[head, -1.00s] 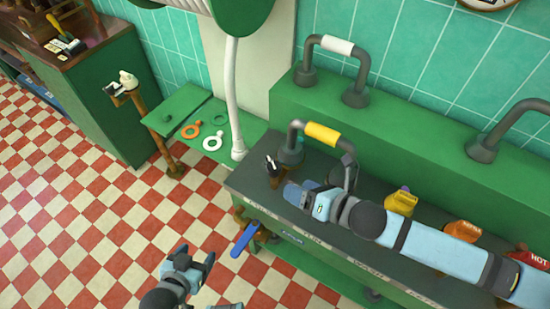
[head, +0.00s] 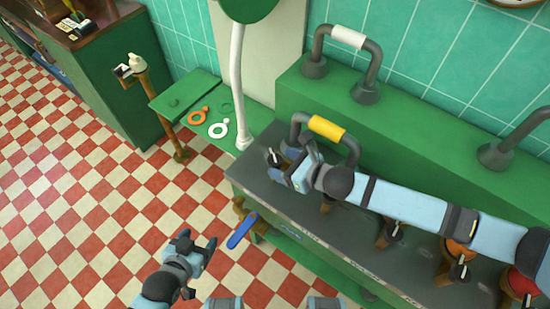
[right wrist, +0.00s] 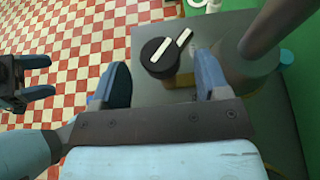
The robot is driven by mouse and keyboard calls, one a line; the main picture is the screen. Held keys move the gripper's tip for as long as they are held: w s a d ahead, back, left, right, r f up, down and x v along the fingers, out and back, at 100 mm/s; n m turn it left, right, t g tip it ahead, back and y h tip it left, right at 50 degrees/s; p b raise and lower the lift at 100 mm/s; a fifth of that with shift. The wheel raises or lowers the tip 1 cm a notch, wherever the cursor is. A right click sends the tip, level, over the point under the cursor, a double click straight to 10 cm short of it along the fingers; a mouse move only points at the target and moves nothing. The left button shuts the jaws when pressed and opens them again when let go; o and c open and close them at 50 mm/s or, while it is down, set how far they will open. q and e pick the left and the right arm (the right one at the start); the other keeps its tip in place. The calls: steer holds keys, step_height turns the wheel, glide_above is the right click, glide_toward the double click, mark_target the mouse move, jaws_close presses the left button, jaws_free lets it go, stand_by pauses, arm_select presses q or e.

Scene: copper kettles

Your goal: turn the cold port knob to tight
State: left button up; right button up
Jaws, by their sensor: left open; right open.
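A black knob (head: 273,157) with a white bar stands at the left end of the dark counter (head: 258,180). In the right wrist view the knob (right wrist: 156,66) shows a white bar on its top, with a second white bar beside it and yellow beneath. No cold port label is legible. My right gripper (head: 288,160) is open at the counter's left end, close to the knob. In the right wrist view its two fingers (right wrist: 160,78) are apart with the knob between and ahead of them; contact cannot be told. My left gripper (head: 197,245) is open and empty over the floor.
Grey pipe handles, one with a yellow sleeve (head: 326,127) and one with a white sleeve (head: 348,37), rise close behind my right arm. Orange (head: 461,254) and red (head: 523,284) knobs stand farther right. A blue lever (head: 242,230) juts from the front. Checkered floor is free at left.

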mark_target(280, 163)
steer(key=shift+x, duration=1.65)
steer(key=c, duration=0.9)
